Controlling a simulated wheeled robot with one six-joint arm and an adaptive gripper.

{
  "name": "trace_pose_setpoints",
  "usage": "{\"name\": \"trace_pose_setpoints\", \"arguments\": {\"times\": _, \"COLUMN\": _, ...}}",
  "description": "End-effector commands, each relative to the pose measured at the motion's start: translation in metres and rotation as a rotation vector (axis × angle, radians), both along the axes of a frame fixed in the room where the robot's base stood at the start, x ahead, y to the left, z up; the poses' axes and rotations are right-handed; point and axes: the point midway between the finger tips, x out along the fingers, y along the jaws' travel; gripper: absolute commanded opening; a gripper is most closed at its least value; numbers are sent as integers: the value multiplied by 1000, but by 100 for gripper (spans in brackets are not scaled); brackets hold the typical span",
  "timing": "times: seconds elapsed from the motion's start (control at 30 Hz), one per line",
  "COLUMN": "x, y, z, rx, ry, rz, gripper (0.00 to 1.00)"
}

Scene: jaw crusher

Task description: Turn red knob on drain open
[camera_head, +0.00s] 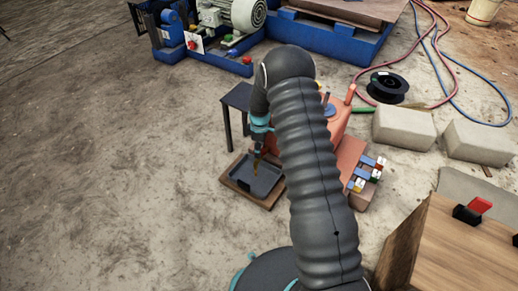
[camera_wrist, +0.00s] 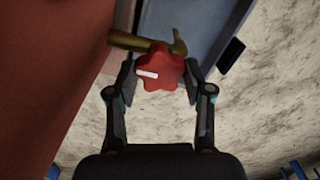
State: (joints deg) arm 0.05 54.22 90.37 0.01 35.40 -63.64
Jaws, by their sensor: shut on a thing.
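The red star-shaped knob (camera_wrist: 160,67) with a white label shows in the middle of the wrist view. It sits in front of a brass drain pipe (camera_wrist: 128,41). My gripper (camera_wrist: 158,78) has one finger on each side of the knob and is shut on it. In the head view, my arm hides much of the orange-red machine (camera_head: 355,146). The brass drain (camera_head: 257,163) shows small above a dark tray (camera_head: 262,179), and the knob itself cannot be made out there.
The red machine wall (camera_wrist: 50,70) fills the left of the wrist view. Colored valves (camera_head: 367,173) stand right of my arm. A wooden box (camera_head: 470,240) with a red switch is at lower right. Concrete blocks (camera_head: 404,127) lie beyond. The floor at left is clear.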

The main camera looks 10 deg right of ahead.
Motion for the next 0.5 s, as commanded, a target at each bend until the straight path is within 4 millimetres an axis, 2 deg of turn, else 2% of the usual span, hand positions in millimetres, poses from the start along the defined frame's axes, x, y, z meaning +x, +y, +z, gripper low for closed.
{"name": "trace_pose_setpoints", "arguments": {"times": 0.4, "x": 0, "y": 0, "z": -1, "rx": 0, "ry": 1, "rz": 6, "gripper": 17}}
{"name": "trace_pose_setpoints", "arguments": {"times": 0.43, "x": 0, "y": 0, "z": -1, "rx": 0, "ry": 1, "rz": 6, "gripper": 56}}
{"name": "trace_pose_setpoints", "arguments": {"times": 0.5, "x": 0, "y": 0, "z": -1, "rx": 0, "ry": 1, "rz": 6, "gripper": 74}}
